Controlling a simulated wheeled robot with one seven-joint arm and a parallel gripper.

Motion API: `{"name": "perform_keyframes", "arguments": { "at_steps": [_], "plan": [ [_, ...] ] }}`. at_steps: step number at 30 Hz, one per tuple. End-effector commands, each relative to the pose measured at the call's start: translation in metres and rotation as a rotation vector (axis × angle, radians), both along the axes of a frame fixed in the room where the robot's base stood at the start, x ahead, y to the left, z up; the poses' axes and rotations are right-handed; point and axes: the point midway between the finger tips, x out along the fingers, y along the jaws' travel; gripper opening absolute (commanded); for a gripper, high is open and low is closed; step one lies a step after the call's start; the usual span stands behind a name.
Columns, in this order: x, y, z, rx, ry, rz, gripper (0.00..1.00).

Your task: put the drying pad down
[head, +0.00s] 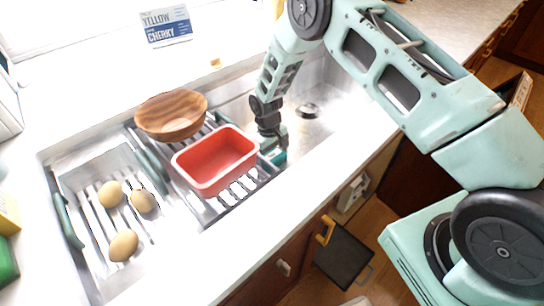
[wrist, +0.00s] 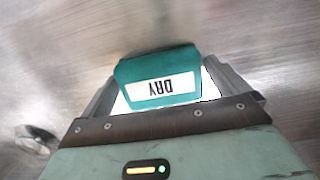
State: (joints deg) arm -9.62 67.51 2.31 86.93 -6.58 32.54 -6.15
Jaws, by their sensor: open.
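The drying pad (wrist: 158,68) is a teal block with a white label reading DRY, upside down in the wrist view. It sits between the two fingers of my gripper (wrist: 160,85), which is open around it. In the head view my gripper (head: 272,148) reaches down into the right side of the sink, just right of the red tub. A bit of teal (head: 279,158) shows at its tip, mostly hidden by the gripper. Bare metal surrounds the pad in the wrist view; I cannot tell whether its underside touches the sink floor.
A red tub (head: 215,160) and a wooden bowl (head: 171,115) stand on a slatted rack (head: 209,212) left of my gripper. A drain (head: 308,110) is behind my gripper. The counter's front edge runs close on the right.

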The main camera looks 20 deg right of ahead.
Motion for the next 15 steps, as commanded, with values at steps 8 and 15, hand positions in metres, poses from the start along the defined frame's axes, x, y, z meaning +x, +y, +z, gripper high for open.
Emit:
{"name": "perform_keyframes", "arguments": {
  "at_steps": [8, 15],
  "plan": [
    [0.003, 0.001, 0.024, 0.0, -0.003, -0.001, 1.0],
    [0.009, 0.003, 0.075, 0.001, -0.004, -0.001, 1.0]
  ]
}}
